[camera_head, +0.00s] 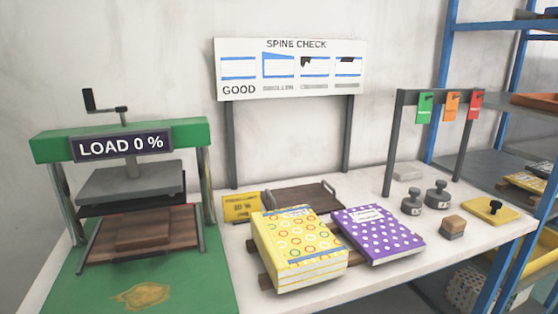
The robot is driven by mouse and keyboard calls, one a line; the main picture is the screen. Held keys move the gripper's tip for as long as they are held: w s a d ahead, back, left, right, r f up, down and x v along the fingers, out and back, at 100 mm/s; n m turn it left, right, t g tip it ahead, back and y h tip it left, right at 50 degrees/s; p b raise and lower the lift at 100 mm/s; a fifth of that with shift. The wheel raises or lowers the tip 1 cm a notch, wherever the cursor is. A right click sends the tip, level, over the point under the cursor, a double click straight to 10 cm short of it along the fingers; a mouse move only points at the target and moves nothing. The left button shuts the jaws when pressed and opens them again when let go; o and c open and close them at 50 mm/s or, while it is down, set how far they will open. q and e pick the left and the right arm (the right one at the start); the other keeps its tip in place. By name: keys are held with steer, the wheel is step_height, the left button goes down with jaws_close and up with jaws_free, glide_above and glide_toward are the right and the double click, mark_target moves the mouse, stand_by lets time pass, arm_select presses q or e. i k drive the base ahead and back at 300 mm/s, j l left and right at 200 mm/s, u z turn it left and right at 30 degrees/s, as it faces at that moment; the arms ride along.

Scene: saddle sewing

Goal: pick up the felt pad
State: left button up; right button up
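I cannot tell for certain which thing is the felt pad. A small brown block with a grey lower layer (453,227) sits on the white table (375,285) at the right, in front of two dark knobbed weights. A flat light-grey block (407,171) lies farther back, behind the weights, near the post of the tag rack. A flat yellow plate with a black knob (490,210) lies to the right of the brown block. Neither of my grippers shows in the head view.
A green press (120,142) reading "LOAD 0 %" stands left on a green mat (85,290). Yellow books (298,250) and a purple dotted book (378,233) lie mid-table. The weights (412,201) (437,194) stand right. A blue-framed shelf (440,75) borders the right.

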mark_target(452, 227)
steer(key=z, duration=1.25)
steer(key=u, duration=1.6)
steer(key=z, duration=1.55)
steer(key=i+l, duration=0.1)
